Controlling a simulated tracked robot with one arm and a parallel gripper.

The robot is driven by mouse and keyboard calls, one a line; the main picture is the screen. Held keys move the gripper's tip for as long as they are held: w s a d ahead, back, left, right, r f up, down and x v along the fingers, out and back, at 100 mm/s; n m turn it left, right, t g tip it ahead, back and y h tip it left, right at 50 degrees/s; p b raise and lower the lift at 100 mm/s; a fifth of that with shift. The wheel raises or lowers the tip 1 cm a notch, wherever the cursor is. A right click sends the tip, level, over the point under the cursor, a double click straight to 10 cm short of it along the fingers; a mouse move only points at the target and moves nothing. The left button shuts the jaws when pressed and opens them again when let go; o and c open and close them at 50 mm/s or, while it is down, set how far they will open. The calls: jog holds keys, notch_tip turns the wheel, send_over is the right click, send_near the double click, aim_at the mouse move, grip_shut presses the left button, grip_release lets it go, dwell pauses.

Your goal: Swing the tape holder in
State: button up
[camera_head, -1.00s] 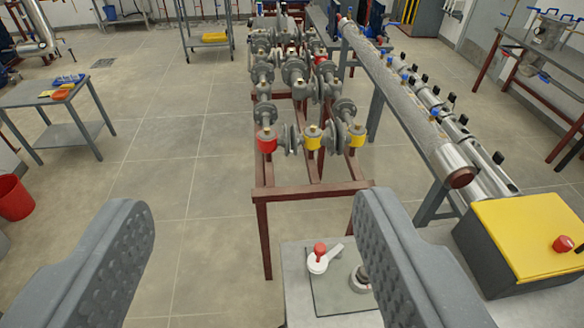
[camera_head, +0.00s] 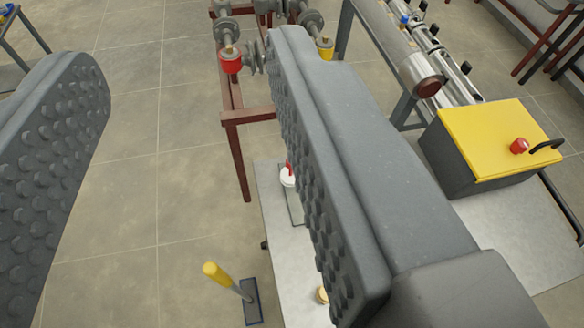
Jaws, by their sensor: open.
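My gripper (camera_head: 182,62) is open and empty, its two grey studded fingers wide apart in the foreground. I cannot tell for sure which part is the tape holder. A white round part with a red knob (camera_head: 288,178) sits on a dark plate on the grey bench (camera_head: 275,240), just left of the right finger and partly hidden by it. A lever with a yellow grip (camera_head: 216,274) tilts up from a small dark blue plate (camera_head: 251,302) left of the bench. The right finger covers much of the bench top.
A dark box with a yellow lid (camera_head: 500,135) and a red knob (camera_head: 519,146) stands on the right. A red-brown frame (camera_head: 240,150) carries valves with a red part (camera_head: 230,62) behind the bench. A small tan round part (camera_head: 322,295) shows beside the right finger. Tiled floor at left is open.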

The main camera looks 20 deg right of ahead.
jog(key=shift+w, duration=0.15)
jog(key=c, duration=0.5)
jog(key=w+f+g+p, duration=0.1)
jog(key=w, duration=0.2)
jog(key=w+f+g+p, duration=0.1)
jog(key=w+f, duration=0.1)
jog(key=w, duration=0.1)
jog(key=w+d+f+n+p, duration=0.1)
jog(key=w+p, duration=0.1)
jog(key=w, duration=0.2)
jog(key=shift+f+g, duration=0.3)
jog(key=shift+g, duration=0.1)
grip_shut()
jog(key=w+d+f+n+g+p, duration=0.1)
jog(key=w+f+g+p, duration=0.1)
jog(key=w+f, duration=0.3)
jog(key=w+d+f+g+p, duration=0.2)
jog(key=w+f+p, duration=0.1)
jog(key=w+f, duration=0.2)
jog(key=w+d+f+n+g+p, duration=0.1)
jog(key=w+d+f+g+p, duration=0.1)
jog(key=f, duration=0.7)
jog(key=w+d+f+n+g+y+p, duration=0.1)
jog(key=w+d+f+g+p, duration=0.1)
jog(key=f, duration=0.8)
jog(key=w+g+p, duration=0.1)
jog(key=w+p, duration=0.1)
jog(key=w, duration=0.1)
jog(key=shift+d+p, duration=0.3)
jog(key=shift+p, duration=0.1)
